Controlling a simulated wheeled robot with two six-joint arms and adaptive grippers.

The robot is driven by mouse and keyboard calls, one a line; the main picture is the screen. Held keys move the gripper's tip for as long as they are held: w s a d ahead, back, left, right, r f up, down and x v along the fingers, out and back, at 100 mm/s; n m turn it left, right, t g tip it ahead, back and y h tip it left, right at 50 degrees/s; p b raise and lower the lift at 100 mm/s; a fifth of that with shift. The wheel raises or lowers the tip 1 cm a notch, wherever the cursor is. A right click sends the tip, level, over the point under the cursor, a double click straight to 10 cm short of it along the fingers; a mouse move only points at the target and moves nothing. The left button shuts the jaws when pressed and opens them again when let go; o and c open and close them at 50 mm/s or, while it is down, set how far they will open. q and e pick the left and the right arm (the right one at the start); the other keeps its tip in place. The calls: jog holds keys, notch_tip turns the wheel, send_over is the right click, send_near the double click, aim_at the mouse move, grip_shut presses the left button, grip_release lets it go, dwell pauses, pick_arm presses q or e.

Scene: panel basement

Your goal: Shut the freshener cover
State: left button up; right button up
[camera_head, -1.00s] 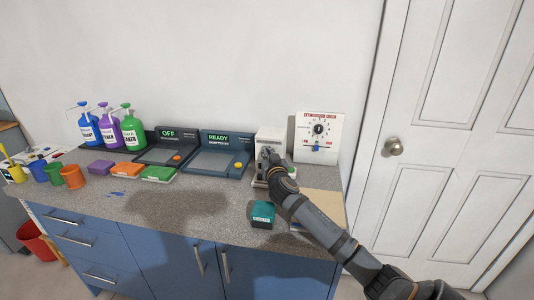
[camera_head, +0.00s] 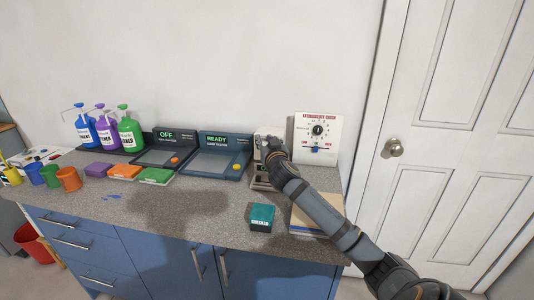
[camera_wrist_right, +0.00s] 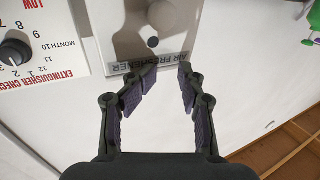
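The air freshener is a white box (camera_head: 261,133) standing at the back of the counter, between the dark testers and the extinguisher panel. My right gripper (camera_head: 268,146) is in front of it and hides most of its face. In the right wrist view the freshener (camera_wrist_right: 120,45) appears upside down, with an "AIR FRESHENER" label, a dark round spot and a rounded grey part. My right gripper (camera_wrist_right: 167,72) is open there, its fingertips at the label, with nothing between them. Contact cannot be told, nor how far the cover stands open. My left gripper is not in view.
The extinguisher panel (camera_head: 318,137) with a dial stands just right of the freshener. Dark testers (camera_head: 217,163) stand left of it. A teal box (camera_head: 261,218) and a tan board (camera_head: 303,218) lie in front. Bottles, sponges and cups are farther left.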

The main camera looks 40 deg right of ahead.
jog(key=r, duration=0.4)
jog(key=shift+a+r, duration=0.2)
jog(key=shift+r, duration=0.2)
